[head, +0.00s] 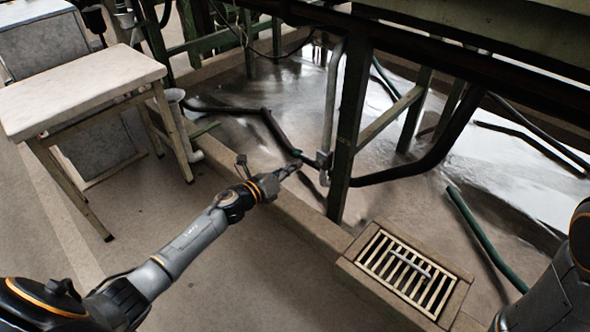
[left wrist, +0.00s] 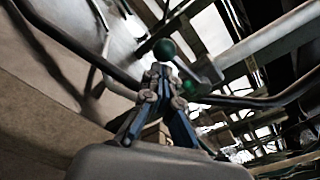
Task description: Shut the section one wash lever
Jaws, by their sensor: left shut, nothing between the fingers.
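My left gripper (head: 290,170) reaches over the stone kerb to the foot of a grey upright pipe (head: 332,95). A small grey valve fitting (head: 323,159) sits low on that pipe, just right of the fingertips. In the left wrist view my left gripper (left wrist: 161,72) is shut and empty. A dark green knob (left wrist: 165,49), probably the lever's end, shows just beyond the fingertips. I cannot tell whether they touch. The lever's angle is not clear. My right arm shows at the right edge of the head view, but its gripper is out of view.
A dark green frame post (head: 352,130) stands close right of the valve. A black hose (head: 265,118) runs beside it over the wet floor. A drain grate (head: 405,272) lies at front right, and a pale table (head: 75,75) stands at left.

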